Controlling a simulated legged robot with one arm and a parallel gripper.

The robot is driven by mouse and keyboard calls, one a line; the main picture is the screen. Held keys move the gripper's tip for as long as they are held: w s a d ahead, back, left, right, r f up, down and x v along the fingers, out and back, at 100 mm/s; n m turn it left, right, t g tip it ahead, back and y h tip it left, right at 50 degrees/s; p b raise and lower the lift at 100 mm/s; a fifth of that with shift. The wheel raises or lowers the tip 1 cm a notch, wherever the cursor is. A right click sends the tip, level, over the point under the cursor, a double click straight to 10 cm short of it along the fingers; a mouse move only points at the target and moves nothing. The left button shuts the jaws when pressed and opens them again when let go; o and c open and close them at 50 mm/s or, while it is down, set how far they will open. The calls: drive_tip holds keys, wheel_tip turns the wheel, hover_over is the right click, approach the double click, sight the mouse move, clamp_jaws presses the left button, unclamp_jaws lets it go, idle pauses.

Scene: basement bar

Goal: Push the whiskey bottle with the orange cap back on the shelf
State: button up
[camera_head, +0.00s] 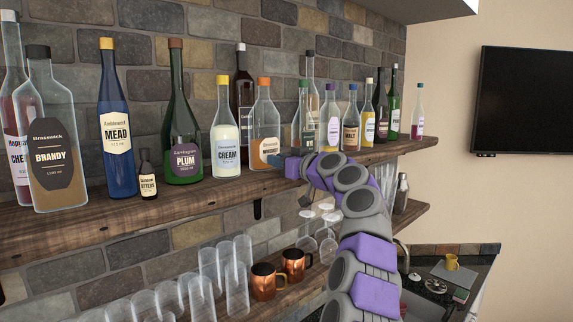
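The whiskey bottle (264,122) is clear glass with an orange cap, amber liquid and a white label. It stands upright on the upper wooden shelf (75,226), near the front edge, between the cream bottle (224,130) and a clear bottle with a dark green cap (303,122). My arm reaches in from the lower right. My gripper (276,161) is at the shelf's front edge, at the lower right of the whiskey bottle. Its tip is very close to the bottle's base; I cannot tell whether they touch. The fingers are too small to read.
A dark bottle (242,88) stands behind, between the cream and whiskey bottles. Several more bottles line the shelf on both sides. The lower shelf holds clear glasses (236,285) and two copper mugs (265,281). A brick wall (150,50) backs the shelves.

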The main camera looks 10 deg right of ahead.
drive_tip(key=b+v, duration=0.8)
drive_tip(key=v, duration=0.3)
drive_tip(key=shift+s+d+b, duration=0.2)
drive_tip(key=shift+s+b, duration=0.1)
drive_tip(key=shift+b, duration=0.05)
drive_tip(key=s+a+f+m+g+h+b, duration=0.1)
drive_tip(key=s+a+f+g+b, duration=0.25)
drive_tip(key=s+f, duration=0.5)
drive_tip(key=s+a+f+g+h+b, duration=0.1)
drive_tip(key=s+a+f+g+b, duration=0.3)
drive_tip(key=f, duration=0.7)
drive_tip(key=s+a+f+m+g+h+b, duration=0.1)
drive_tip(key=s+a+f+g, duration=0.1)
drive_tip(key=s+a+f, duration=0.55)
drive_tip(key=s+d+f+m+g+h+b, duration=0.1)
drive_tip(key=s+d+f, duration=0.4)
drive_tip(key=s+f, duration=0.6)
drive_tip(key=s+d+f+m+g+h+b, duration=0.2)
drive_tip(key=s+d+f+g+h+b, duration=0.1)
drive_tip(key=s+f, duration=0.8)
drive_tip(key=s+d+f+m+g+h+b, duration=0.2)
drive_tip(key=s+d+f, duration=0.5)
drive_tip(key=s+f, duration=0.4)
drive_tip(key=shift+f+g+h+b, duration=0.35)
drive_tip(key=shift+f+g+h, duration=0.1)
drive_tip(key=shift+f+h, duration=0.4)
